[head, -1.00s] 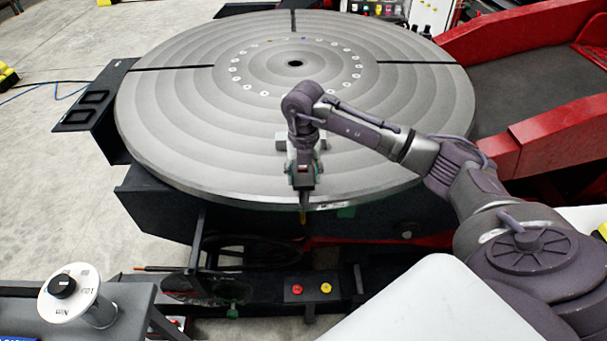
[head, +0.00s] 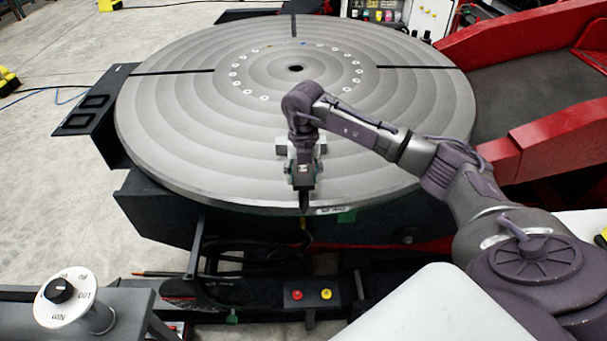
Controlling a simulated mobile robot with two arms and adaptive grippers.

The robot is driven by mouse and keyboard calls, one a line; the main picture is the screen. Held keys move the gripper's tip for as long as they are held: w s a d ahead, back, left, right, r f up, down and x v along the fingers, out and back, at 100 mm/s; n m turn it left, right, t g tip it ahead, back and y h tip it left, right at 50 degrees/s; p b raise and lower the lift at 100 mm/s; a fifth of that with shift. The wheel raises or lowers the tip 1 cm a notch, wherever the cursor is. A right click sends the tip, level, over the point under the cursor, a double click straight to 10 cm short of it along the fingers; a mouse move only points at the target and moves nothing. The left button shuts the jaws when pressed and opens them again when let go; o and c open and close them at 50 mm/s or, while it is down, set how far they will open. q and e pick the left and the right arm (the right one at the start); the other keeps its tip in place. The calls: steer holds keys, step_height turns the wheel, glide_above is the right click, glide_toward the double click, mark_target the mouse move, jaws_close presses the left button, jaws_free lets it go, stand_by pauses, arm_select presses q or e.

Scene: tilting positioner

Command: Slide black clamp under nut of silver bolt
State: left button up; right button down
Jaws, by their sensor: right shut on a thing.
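My right gripper (head: 303,185) comes in from the right and points down at the near edge of the large round grey table (head: 200,130). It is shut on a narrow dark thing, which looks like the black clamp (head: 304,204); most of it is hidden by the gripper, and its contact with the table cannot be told. A grey metal block (head: 319,145) shows partly behind my gripper on the table. I cannot make out the silver bolt or its nut there. My left gripper is not in view.
The table has dark radial slots and a ring of pale round marks. A panel with a red and a yellow button (head: 311,293) is below its near edge. A white dial with a black knob (head: 64,296) stands lower left. Red frame parts (head: 550,140) rise at right.

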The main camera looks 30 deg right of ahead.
mark_target(302, 167)
steer(key=shift+w, duration=0.15)
steer(key=shift+w+d+b, duration=0.4)
steer(key=shift+w, duration=0.15)
steer(key=shift+w+r, duration=0.1)
steer(key=shift+w, duration=0.05)
stand_by(0.8)
steer(key=shift+w+d+b, duration=0.3)
steer(key=shift+w+d, duration=0.1)
steer(key=shift+w, duration=0.1)
steer(key=shift+w, duration=0.1)
stand_by(0.4)
steer(key=shift+w+d+b, duration=0.3)
steer(key=shift+w+d, duration=0.05)
steer(key=shift+w, duration=0.2)
steer(key=shift+w+d, duration=0.1)
stand_by(0.4)
steer(key=shift+w+d+b, duration=0.25)
steer(key=shift+w+b, duration=0.05)
steer(key=shift+w, duration=0.1)
steer(key=shift+w+d, duration=0.1)
steer(key=shift+w, duration=0.05)
